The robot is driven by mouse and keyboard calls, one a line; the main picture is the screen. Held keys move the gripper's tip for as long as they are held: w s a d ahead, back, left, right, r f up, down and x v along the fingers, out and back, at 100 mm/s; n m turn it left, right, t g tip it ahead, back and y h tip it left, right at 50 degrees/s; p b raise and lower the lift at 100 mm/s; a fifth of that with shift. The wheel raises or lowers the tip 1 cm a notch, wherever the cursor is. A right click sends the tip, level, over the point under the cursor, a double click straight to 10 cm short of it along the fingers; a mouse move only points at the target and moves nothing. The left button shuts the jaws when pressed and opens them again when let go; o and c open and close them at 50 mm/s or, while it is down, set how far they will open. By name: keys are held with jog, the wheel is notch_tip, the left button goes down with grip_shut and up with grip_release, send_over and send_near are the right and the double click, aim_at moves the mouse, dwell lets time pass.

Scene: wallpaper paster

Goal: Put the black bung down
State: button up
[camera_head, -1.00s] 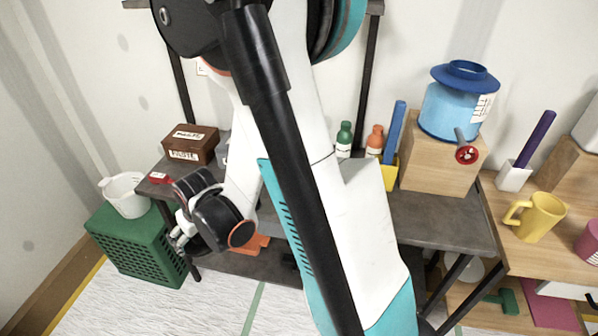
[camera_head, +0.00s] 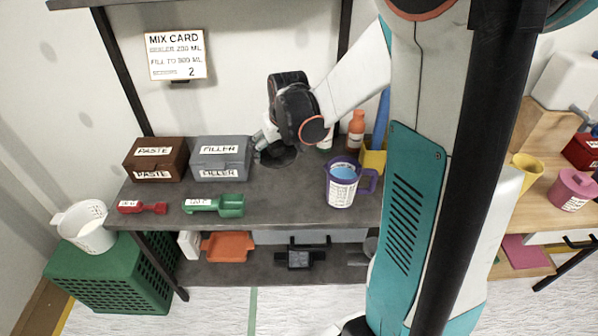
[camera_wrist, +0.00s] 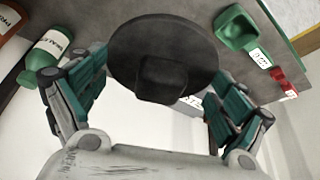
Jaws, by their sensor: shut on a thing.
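The black bung (camera_wrist: 150,40) fills the top middle of the wrist view, a broad dark disc with a squarish knob facing me. In the head view my gripper (camera_head: 262,138) is over the back of the grey bench (camera_head: 285,200), behind the blue-filled jug. The dark disc of the bung (camera_head: 279,157) shows just below it. I cannot tell whether the bung touches the bench top.
Left of the bung stand a grey FILLER box (camera_head: 220,158) and a brown PASTE box (camera_head: 156,160). A purple-handled jug (camera_head: 343,182) and an orange bottle (camera_head: 355,130) stand to its right. Green (camera_head: 222,205) and red (camera_head: 142,207) scoops lie in front. The bench's front middle is clear.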

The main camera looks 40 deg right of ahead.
jog(key=shift+d+r, duration=0.55)
jog(key=shift+d, duration=0.25)
jog(key=shift+d+f, duration=0.15)
jog(key=shift+d, duration=0.1)
notch_tip(320, 180, down, 19)
jog(key=b, duration=0.7)
jog(key=shift+f, duration=0.1)
jog(key=shift+c, duration=0.2)
jog(key=shift+f, duration=0.1)
jog(key=o, duration=0.9)
jog(key=p+v, duration=0.4)
jog(key=v, duration=0.8)
jog(key=shift+a, duration=0.1)
